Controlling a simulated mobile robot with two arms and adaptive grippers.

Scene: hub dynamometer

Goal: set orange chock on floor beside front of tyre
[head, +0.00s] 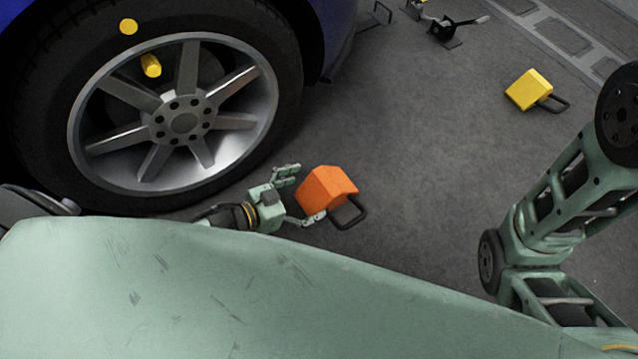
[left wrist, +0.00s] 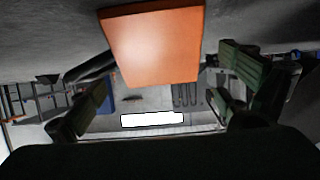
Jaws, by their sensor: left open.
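The orange chock (head: 326,187), with a black loop handle, is on the grey floor to the right of the tyre (head: 285,100), with a gap between them in the head view. My left gripper (head: 302,193) is at the chock's left side with its fingers spread open. In the left wrist view the chock (left wrist: 155,45) fills the top middle, between and beyond the open fingers (left wrist: 165,95). I cannot tell whether a finger touches it. My right gripper is not in view.
A yellow chock (head: 528,89) with a black handle lies on the floor at the upper right. A small black device (head: 446,28) stands at the top. The blue car (head: 335,40) is above the wheel. The floor between the two chocks is clear.

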